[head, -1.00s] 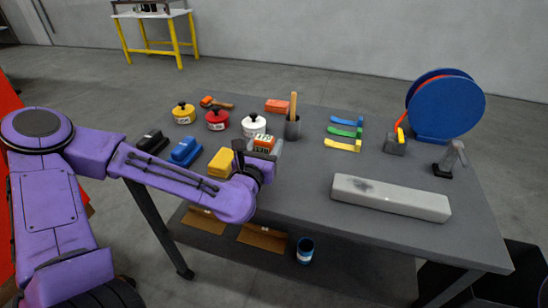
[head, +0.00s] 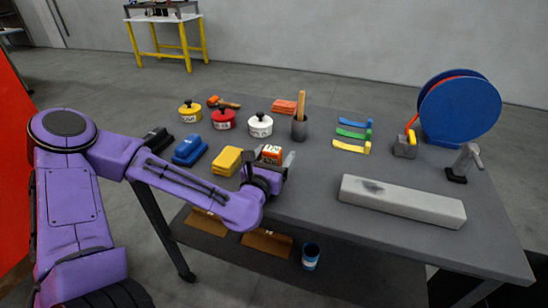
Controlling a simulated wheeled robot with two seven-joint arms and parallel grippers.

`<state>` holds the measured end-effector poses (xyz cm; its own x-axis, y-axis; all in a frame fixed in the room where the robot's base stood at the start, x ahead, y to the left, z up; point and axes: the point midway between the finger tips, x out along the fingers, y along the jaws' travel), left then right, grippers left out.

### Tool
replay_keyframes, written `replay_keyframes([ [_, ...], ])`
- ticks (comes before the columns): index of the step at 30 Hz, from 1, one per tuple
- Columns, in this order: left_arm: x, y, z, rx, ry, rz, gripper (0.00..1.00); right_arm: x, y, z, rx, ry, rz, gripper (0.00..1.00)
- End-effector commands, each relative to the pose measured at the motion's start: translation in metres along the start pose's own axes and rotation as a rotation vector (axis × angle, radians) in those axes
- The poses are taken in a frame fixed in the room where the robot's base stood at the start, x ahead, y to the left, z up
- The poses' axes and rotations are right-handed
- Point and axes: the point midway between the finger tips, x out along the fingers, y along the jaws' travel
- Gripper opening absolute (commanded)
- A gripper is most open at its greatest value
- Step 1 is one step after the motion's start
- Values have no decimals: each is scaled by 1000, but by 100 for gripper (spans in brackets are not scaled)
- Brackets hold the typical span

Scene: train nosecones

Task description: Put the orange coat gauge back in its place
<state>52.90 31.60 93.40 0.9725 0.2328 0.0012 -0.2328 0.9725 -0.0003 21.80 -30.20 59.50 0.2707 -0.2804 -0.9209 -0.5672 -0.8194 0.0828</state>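The orange coat gauge (head: 271,153), a small orange box with a white display face, shows in the head view near the left front part of the grey table. My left gripper (head: 268,165) reaches in from the left, with a dark finger on the gauge's left and a grey one on its right. It appears shut on the gauge, whose lower part is hidden by the gripper. I cannot tell whether the gauge touches the tabletop. My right gripper is not in view. No marked place for the gauge is clear to me.
A yellow block (head: 227,160) lies just left of the gripper. A long grey bar (head: 400,202) lies at right. The grey tabletop (head: 315,170) between is clear.

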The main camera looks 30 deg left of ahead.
Motion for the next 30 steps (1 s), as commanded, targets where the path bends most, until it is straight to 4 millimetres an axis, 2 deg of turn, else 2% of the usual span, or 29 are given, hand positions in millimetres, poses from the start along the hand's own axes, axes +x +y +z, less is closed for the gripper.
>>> replay_keyframes([
  [3, 0, 0, 7, 1, -1, 0, 79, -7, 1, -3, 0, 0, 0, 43],
  [4, -3, 0, 4, -1, 0, 0, 79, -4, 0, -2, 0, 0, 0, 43],
  [8, -27, 0, 3, -4, 0, -2, 79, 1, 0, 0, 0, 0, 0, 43],
  [9, -33, -1, 12, 3, 4, -2, 79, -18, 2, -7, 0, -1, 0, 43],
  [12, -51, 0, 13, 2, 8, -2, 79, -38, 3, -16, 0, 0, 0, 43],
  [18, -74, 0, 14, 4, 9, -2, 79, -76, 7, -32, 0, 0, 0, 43],
  [24, -105, 0, 8, 3, 6, -1, 79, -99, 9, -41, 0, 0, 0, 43],
  [30, -119, 0, 5, 1, 2, -1, 79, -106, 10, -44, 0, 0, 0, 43],
])
